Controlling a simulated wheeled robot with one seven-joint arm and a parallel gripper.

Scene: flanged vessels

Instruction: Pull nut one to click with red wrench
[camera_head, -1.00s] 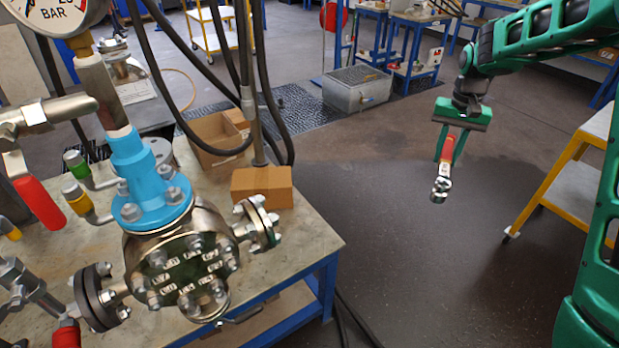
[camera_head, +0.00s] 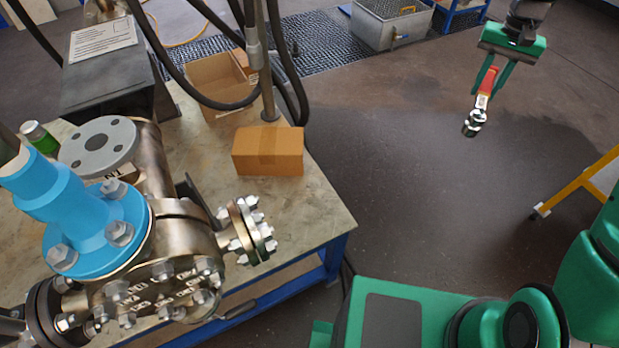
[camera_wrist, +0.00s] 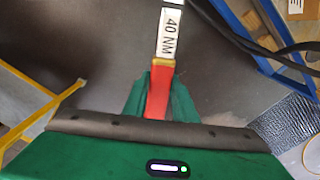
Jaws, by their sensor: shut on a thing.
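My gripper (camera_head: 490,82) is shut on the red-handled wrench (camera_head: 476,120) and holds it in the air over the floor, right of the bench. The wrench's metal head hangs down and away from the fingers. In the wrist view its red handle (camera_wrist: 159,90) sits between my green fingers, and its shaft carries a "40 NM" label. The flanged vessel (camera_head: 163,270) stands on the bench, with numbered markings around its front cover and several nuts. I cannot read clearly which nut is number one. The wrench is well apart from the vessel.
The bench (camera_head: 325,205) bears a cardboard box (camera_head: 268,151), an open carton (camera_head: 215,80) and hanging black hoses. A blue flanged pipe (camera_head: 95,225) rises from the vessel. A yellow-framed cart (camera_head: 570,188) stands at the right. The floor between is clear.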

